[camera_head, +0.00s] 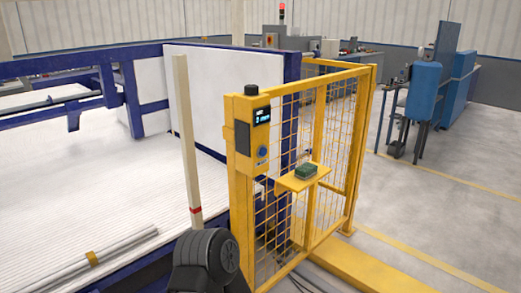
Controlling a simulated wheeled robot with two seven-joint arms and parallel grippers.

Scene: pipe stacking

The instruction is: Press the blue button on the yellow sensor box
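The yellow sensor box (243,139) is the upright yellow post at the corner of a mesh fence. It has a black cap on top and a small lit display (262,116) near its upper end. The blue button (262,151) is on the same face, below the display, and nothing covers it. Neither of my grippers shows. A dark rounded part of my own arm is at the bottom centre, in front of the post's lower end and well below the button.
A small yellow shelf (298,182) carries a green item (307,170) right of the post. A wooden stick (187,140) stands left of it. Pipes (100,255) lie on the blue-framed white bed (110,185) at left. Grey floor (430,200) is open at right.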

